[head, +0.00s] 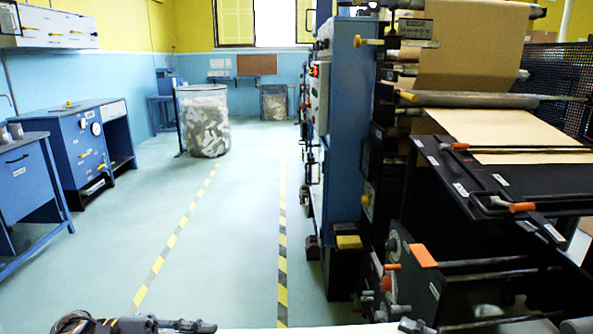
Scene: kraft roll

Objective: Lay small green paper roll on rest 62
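I see no small green paper roll in the head view, and no rest that I can read as 62. My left gripper (190,326) shows only in part at the bottom edge, left of the middle. My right gripper (412,326) shows only in part at the bottom edge, in front of the large machine. Both are cut off by the frame, so I cannot tell whether they are open or hold anything.
A large blue and black machine (345,150) with brown kraft paper (470,45) fills the right side. Blue workbenches (75,150) line the left. A wire bin of scrap paper (205,125) stands farther back. The floor between striped lines (282,265) is clear.

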